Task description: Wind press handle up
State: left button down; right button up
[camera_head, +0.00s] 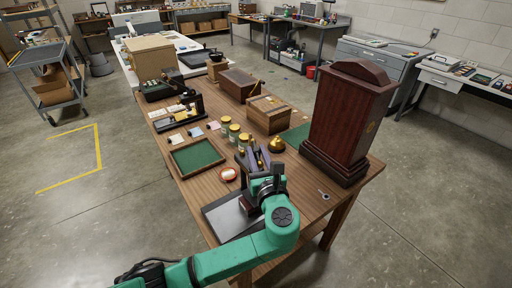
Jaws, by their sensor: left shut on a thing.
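My left gripper (262,180), on the green arm from the bottom left, is shut at a small dark press-like device (250,158) on the wooden table. The device has dark upright parts and a brass-coloured part near its top. The gripper and wrist hide much of it. The handle itself is too small and covered to make out clearly, so its angle cannot be told. My right gripper is not in view.
The wooden table (222,208) holds a tall dark wooden case (345,120) at the right, a brass bell (276,145), several jars, a green-lined tray (197,157) and wooden boxes (268,114). A black flat panel (226,218) lies beside my wrist.

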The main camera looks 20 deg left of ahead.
pick_arm(q)
jog(key=n+g+y, duration=0.1)
jog(key=n+y, duration=0.1)
jog(key=shift+w+d+g+y, duration=0.1)
jog(key=shift+d+g+y, duration=0.05)
jog(key=shift+g+y, duration=0.2)
jog(key=shift+d+n+g+y, duration=0.1)
jog(key=shift+n+g+y, duration=0.85)
jog(key=shift+g, duration=0.1)
jog(key=n+g+y+b, duration=0.2)
jog(key=g, duration=0.1)
jog(key=shift+w+f, duration=0.15)
jog(key=shift+n+g+y+b, duration=0.95)
jog(key=shift+n+g, duration=0.4)
jog(key=shift+g, duration=0.35)
jog(key=c, duration=0.7)
grip_release()
jog(key=shift+w, duration=0.1)
jog(key=shift+c, duration=0.2)
